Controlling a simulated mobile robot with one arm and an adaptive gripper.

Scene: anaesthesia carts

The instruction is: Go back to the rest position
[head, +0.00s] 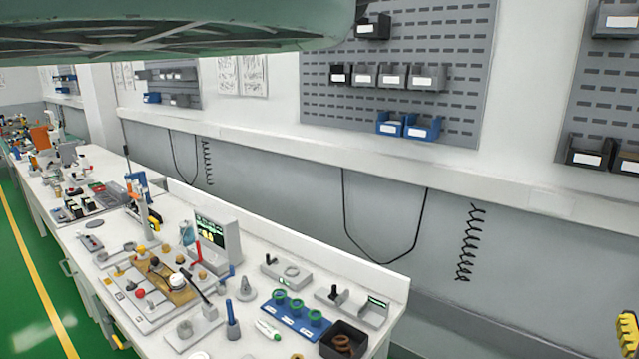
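My gripper is not visible in the head view, so I cannot tell where it is or how its fingers stand. The task names no other object. A large green shape with a ribbed underside covers the top left of the head view; I cannot tell what it is. A small yellow ridged piece (627,335) is cut off at the lower right edge, and I cannot tell what it belongs to.
A long white workbench (180,215) runs along the wall, crowded with instruments, a monitor (217,240), a blue tray with green rings (296,313) and a black bin (343,341). Pegboards (400,65) with bins hang above. Green floor with a yellow line (37,285) lies left.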

